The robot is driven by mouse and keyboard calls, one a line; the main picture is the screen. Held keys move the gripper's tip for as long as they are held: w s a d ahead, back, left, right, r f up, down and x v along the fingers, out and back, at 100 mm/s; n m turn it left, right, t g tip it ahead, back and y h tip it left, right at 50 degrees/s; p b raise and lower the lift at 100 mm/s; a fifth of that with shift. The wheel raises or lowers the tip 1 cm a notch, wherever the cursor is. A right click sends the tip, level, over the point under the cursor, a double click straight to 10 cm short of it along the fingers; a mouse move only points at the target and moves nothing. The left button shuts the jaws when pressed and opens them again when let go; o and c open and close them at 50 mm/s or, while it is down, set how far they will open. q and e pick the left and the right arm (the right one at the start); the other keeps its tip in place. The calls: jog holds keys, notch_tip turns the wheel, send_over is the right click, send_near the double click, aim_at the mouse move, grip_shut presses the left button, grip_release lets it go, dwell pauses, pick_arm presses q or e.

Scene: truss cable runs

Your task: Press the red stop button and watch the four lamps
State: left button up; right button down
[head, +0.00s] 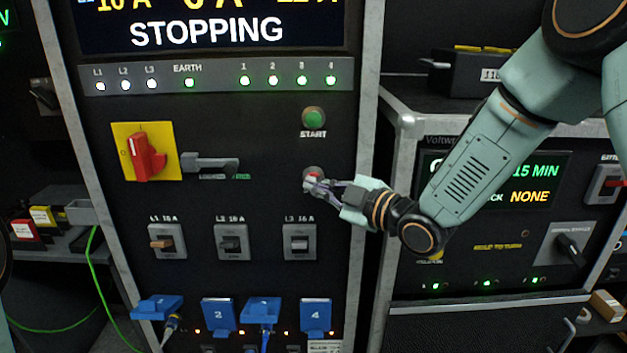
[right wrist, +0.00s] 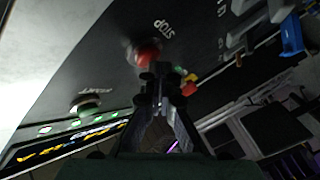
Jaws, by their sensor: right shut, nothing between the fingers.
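The red stop button (head: 312,173) sits on the dark panel below the green START button (head: 314,118). My right gripper (head: 317,188) is shut and empty, its fingertips at the stop button and covering part of it. In the right wrist view the red button (right wrist: 147,55) is blurred just beyond the fingertips (right wrist: 160,80); I cannot tell whether they touch. The numbered lamps, lamp 1 (head: 245,82), lamp 2 (head: 273,81), lamp 3 (head: 302,80) and lamp 4 (head: 331,80), are all lit greenish. The display (head: 210,30) reads STOPPING. My left gripper is not in view.
A red rotary switch (head: 148,158) on a yellow plate is at the panel's left. Breaker switches (head: 232,242) and blue plugs (head: 218,313) with cables are below. Another cabinet with a green-lit display (head: 530,180) stands right, behind my right arm.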

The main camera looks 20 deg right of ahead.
jog(key=shift+s+a, duration=0.1)
jog(key=shift+s, duration=0.5)
jog(key=shift+s+a, duration=0.25)
jog(key=shift+s, duration=0.55)
jog(key=shift+s+a, duration=0.2)
jog(key=shift+s, duration=0.55)
jog(key=shift+s+a, duration=0.25)
jog(key=shift+s, duration=0.55)
